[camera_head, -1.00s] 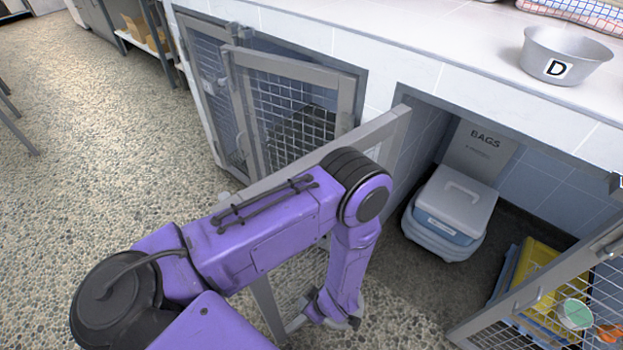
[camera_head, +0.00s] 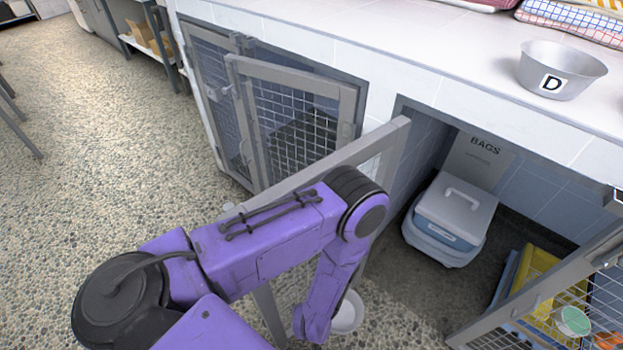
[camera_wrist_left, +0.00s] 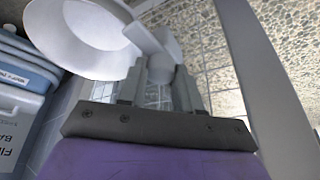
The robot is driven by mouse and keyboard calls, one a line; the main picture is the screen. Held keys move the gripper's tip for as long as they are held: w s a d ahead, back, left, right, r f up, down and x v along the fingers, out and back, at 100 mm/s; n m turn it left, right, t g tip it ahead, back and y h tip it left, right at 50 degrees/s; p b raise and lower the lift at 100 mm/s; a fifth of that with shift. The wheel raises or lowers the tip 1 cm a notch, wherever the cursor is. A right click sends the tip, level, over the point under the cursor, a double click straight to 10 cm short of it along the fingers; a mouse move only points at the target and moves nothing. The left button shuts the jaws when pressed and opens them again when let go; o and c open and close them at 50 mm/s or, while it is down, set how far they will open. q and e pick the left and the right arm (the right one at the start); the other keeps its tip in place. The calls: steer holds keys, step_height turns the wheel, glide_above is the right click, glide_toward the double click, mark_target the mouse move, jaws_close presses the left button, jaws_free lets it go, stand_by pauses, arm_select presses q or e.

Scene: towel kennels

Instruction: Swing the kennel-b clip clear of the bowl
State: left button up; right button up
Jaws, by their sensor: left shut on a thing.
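The white bowl (camera_head: 347,313) shows low beside the open door (camera_head: 375,150) in the head view, partly hidden behind my arm. It fills the upper left of the left wrist view (camera_wrist_left: 60,40). The pale grey clip (camera_wrist_left: 160,68) lies beside the bowl there, its flat arm reaching over the bowl's near rim; whether they touch I cannot tell. My left gripper (camera_wrist_left: 159,95) is shut on the clip's rounded end, in front of the door's mesh. In the head view its fingers are hidden below my purple arm. My right gripper is not in view.
A storage tub (camera_head: 452,215) stands inside the open kennel. Another mesh door (camera_head: 530,280) stands at lower right, and more doors (camera_head: 290,120) at left. A metal bowl marked D (camera_head: 560,72) is on the counter. Pebbled floor lies open at left.

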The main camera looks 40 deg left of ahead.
arm_select(q)
steer(key=m+h, duration=0.1)
steer(key=m, duration=0.2)
steer(key=m+t+h, duration=0.1)
steer(key=m, duration=0.2)
steer(key=shift+a, duration=0.2)
steer(key=shift+m, duration=0.3)
steer(key=o, duration=1)
steer(key=shift+o, duration=0.2)
steer(key=a+p+v, duration=0.1)
steer(key=p+v, duration=0.1)
steer(key=v, duration=0.8)
steer(key=shift+s+d+r, duration=0.2)
steer(key=shift+d+r, duration=0.1)
steer(key=shift+d, duration=0.05)
steer(key=shift+s, duration=0.1)
